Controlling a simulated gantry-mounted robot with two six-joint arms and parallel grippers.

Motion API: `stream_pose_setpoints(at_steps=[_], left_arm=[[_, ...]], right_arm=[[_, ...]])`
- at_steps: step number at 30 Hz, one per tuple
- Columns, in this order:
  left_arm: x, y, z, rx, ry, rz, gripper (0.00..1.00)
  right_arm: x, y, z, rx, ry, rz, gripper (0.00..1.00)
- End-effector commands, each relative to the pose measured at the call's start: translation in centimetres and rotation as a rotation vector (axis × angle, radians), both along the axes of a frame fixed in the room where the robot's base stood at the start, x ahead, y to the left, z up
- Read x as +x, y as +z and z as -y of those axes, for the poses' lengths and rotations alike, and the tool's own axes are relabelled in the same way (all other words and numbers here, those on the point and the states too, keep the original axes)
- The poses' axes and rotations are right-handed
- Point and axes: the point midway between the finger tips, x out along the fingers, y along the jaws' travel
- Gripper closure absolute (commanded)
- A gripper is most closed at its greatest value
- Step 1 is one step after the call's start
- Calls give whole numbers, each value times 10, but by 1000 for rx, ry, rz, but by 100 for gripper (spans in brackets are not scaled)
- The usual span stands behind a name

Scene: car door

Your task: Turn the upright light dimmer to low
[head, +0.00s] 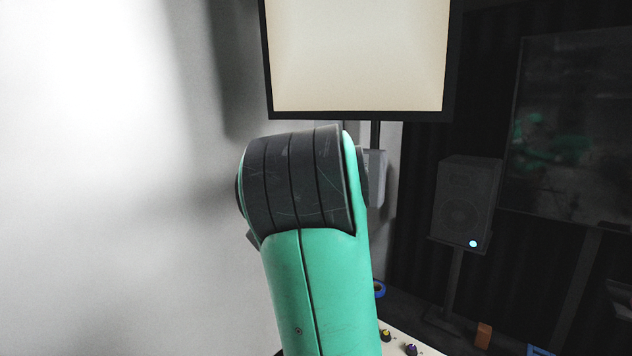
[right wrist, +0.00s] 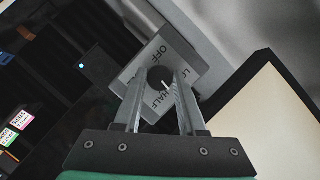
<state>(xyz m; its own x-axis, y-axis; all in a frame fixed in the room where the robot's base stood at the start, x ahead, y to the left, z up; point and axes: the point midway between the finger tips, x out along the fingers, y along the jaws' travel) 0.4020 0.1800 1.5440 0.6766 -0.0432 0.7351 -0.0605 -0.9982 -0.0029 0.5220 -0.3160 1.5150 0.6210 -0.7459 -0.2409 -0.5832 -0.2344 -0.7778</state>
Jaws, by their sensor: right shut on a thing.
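The light dimmer (right wrist: 150,104) is a grey plate marked OFF, HALF and a partly hidden label starting with L. It has a round black knob (right wrist: 158,75) with a white pointer, which points roughly toward HALF. In the right wrist view my right gripper (right wrist: 160,84) has its fingers on either side of the knob, shut on it. In the head view a grey box (head: 377,178), seemingly the dimmer, shows under the lit panel, partly behind my teal arm, which hides the gripper. My left gripper is in neither view.
A pale lit panel (head: 360,55) in a black frame hangs above the dimmer; its edge also shows in the right wrist view (right wrist: 275,110). A speaker (head: 466,203) on a stand and a dark screen (head: 573,130) are at the right. A white surface with knobs (head: 400,347) is below.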

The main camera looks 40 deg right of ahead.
Motion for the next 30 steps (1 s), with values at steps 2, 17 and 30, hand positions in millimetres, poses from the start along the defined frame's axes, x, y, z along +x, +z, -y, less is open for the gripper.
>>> stream_pose_setpoints(at_steps=[2,17,30], left_arm=[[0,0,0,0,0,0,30],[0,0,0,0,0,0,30],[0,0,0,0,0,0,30]], right_arm=[[0,1,0,-26,-2,-68,100],[2,3,0,-204,-2,-506,100],[3,2,-1,-309,-2,-771,100]])
